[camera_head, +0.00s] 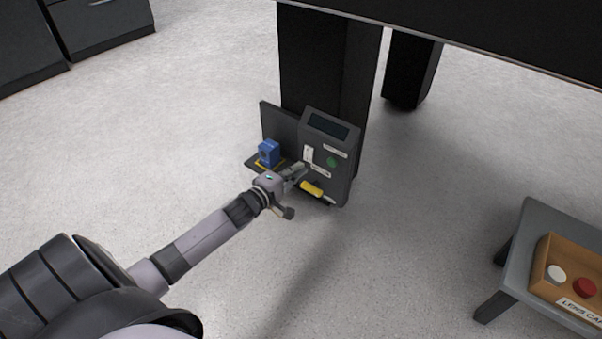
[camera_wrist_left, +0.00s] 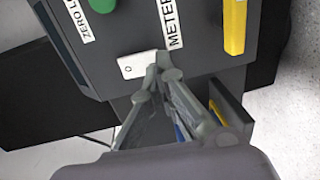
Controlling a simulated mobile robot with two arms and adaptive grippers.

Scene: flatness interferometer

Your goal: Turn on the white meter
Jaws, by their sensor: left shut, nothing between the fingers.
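The dark meter box (camera_head: 343,180) stands against a black pillar, with a dark screen on its sloped top. The white meter switch (camera_head: 308,153) is on its front face, left of a round green button (camera_head: 331,162). In the left wrist view, the white switch (camera_wrist_left: 136,66) bears a small circle mark beside a label starting "METER" (camera_wrist_left: 172,22). My left gripper (camera_head: 298,167) is shut and empty in front of the box. Its fingertips (camera_wrist_left: 162,62) overlap the switch's label-side edge; I cannot tell whether they touch it. My right gripper is out of view.
A yellow handle (camera_head: 312,188) sticks out low on the box, close to my left gripper. A blue block (camera_head: 268,152) sits on a small ledge to the left. A low grey table (camera_head: 540,222) with a lens cap tray stands at right. The floor between is clear.

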